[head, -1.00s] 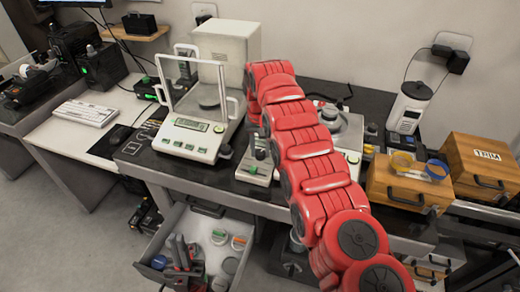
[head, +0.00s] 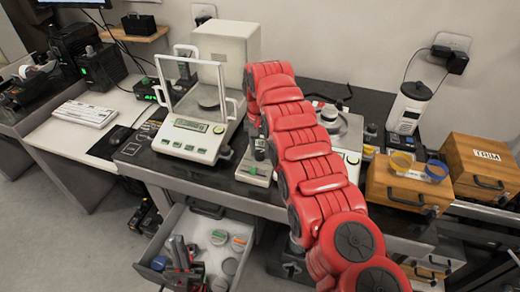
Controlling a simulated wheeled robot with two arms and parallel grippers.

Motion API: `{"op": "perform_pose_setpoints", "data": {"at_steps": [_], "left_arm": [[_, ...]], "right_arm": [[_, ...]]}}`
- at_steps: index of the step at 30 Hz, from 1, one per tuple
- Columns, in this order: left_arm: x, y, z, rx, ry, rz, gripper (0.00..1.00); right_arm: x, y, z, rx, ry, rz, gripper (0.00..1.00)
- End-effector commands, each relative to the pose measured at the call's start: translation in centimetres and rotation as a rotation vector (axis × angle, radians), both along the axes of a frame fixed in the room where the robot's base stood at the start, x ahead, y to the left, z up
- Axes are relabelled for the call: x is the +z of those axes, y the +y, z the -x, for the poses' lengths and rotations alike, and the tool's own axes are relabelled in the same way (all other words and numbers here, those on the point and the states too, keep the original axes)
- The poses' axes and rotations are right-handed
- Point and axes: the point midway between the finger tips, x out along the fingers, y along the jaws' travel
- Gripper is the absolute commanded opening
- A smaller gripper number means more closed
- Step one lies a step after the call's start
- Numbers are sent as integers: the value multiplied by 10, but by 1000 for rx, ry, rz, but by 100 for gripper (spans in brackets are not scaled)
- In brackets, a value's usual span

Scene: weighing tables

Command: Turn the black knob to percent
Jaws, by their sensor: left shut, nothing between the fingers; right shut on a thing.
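The black knob (head: 260,153) is on a small light-coloured device (head: 253,172) at the table's front, right of the glass-shielded balance. My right arm, red, reaches over the table from the lower right. Its gripper (head: 257,137) is at the knob, shut on it from above; the red links hide most of the fingers. The knob's marks, the percent mark among them, are too small to read. My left gripper (head: 181,257) is at the lower left, over the open drawer, shut and empty.
The balance (head: 188,138) with its glass shield stands close left of the knob. The open drawer (head: 160,232) holds several round tins. Wooden boxes (head: 395,190) and a white-and-black appliance (head: 408,108) stand at the right. A keyboard (head: 86,113) lies at the left.

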Motion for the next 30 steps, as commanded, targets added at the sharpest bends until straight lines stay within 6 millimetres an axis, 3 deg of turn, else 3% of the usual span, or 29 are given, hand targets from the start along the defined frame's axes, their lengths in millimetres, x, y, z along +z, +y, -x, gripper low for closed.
{"op": "perform_pose_setpoints", "data": {"at_steps": [1, 6, 19, 24, 30], "left_arm": [[0, 0, 0, 0, 0, 0, 0], [0, 0, 0, 0, 0, 0, 0], [7, 0, 0, 0, 0, 0, 0], [25, 0, 0, 0, 0, 0, 0], [67, 0, 0, 0, 0, 0, 0]], "right_arm": [[1, 0, -1, 0, -4, -1, 42], [1, 0, -1, 0, -2, 0, 69], [10, -1, -1, 0, -1, -1, 69], [38, -2, 0, 0, -2, 1, 69], [79, 0, 0, 0, -3, 0, 69]]}}
